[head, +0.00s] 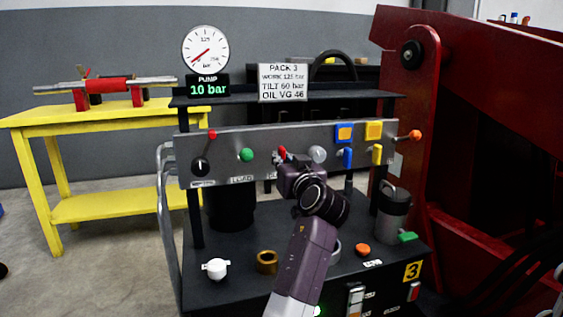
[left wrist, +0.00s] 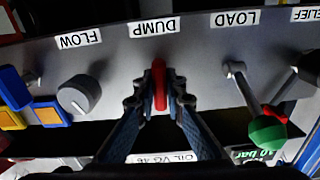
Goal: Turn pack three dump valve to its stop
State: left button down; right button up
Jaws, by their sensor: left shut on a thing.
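The dump valve's red handle (left wrist: 160,84) sits on the grey panel by the DUMP label (left wrist: 153,27) in the left wrist view. My left gripper (left wrist: 160,96) is shut on it, one finger on each side. The handle looks in line with the gap between the fingers. In the head view a bit of the red handle (head: 282,151) shows at the tip of my left gripper (head: 281,160), which hides the rest. The PACK 3 sign (head: 283,82) stands above the panel. The pump readout (head: 208,89) shows 10 bar. My right gripper is not in view.
The green-balled LOAD lever (left wrist: 268,134) and grey FLOW knob (left wrist: 79,95) flank the handle. Blue (head: 347,158) and yellow (head: 377,154) levers stand to the right. A white valve (head: 215,268) and brass ring (head: 266,262) are on the lower deck (head: 240,292).

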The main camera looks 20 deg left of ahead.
aim_at(282, 147)
pick_arm(q)
jog(key=shift+f+n, duration=0.15)
jog(key=shift+n, duration=0.35)
jog(key=c, duration=2)
grip_release()
notch_tip(282, 147, up, 10)
jog(key=shift+r, duration=0.1)
